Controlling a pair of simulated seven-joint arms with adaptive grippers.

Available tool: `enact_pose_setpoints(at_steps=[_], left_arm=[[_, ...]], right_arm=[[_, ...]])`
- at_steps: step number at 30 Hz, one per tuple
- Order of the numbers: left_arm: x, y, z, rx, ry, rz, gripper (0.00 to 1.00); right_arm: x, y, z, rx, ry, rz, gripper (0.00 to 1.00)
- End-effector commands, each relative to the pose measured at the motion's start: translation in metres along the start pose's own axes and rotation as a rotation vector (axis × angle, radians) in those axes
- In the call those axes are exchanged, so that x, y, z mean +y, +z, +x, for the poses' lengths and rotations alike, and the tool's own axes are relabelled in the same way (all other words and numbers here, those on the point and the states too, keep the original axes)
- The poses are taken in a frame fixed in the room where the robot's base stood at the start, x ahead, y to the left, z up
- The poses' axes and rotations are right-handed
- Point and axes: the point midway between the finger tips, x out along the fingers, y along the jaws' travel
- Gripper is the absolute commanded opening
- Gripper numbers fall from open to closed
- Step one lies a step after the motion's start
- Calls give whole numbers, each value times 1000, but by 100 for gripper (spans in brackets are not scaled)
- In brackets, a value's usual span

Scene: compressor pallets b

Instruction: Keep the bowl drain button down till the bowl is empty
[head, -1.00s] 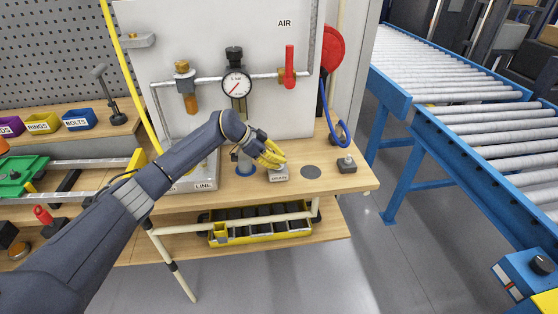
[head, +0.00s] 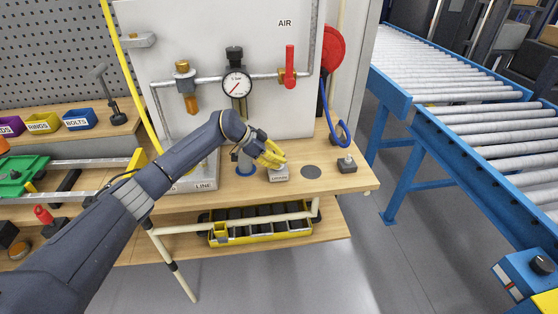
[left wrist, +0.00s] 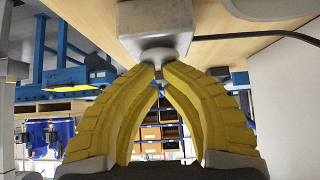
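The drain button sits on a small grey block (head: 279,174) with a partly readable label, near the front of the wooden bench. My left gripper (head: 272,156) points down at the top of this block. In the left wrist view, its yellow fingers (left wrist: 158,68) come together at the tips against the round button (left wrist: 155,57), with nothing held between them. How far the button is down cannot be told. An amber bowl (head: 191,104) hangs under the brass fitting on the pipe; its liquid level is too small to read. My right gripper is not in view.
A dial gauge (head: 237,84) and a red lever (head: 290,66) sit on the pipe above. Another grey block with a knob (head: 346,164) stands to the right. A yellow divided tray (head: 262,229) lies on the shelf below. A roller conveyor (head: 450,82) stands at the right.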

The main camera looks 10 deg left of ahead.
Motion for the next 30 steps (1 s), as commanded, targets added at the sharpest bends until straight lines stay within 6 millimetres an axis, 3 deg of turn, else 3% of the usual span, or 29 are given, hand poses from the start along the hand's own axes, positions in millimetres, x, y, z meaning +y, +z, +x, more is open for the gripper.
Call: enact_pose_setpoints(at_steps=[1,9,16,21,30], left_arm=[[2,10,5,-14,4,-8,0],[2,10,5,-14,4,-8,0],[2,-5,-5,-11,5,-1,0],[2,-34,-24,-5,6,9,0],[1,-33,-82,-3,4,9,0]], right_arm=[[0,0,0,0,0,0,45],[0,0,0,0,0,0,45],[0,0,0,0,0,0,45],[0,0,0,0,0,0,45],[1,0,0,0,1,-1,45]])
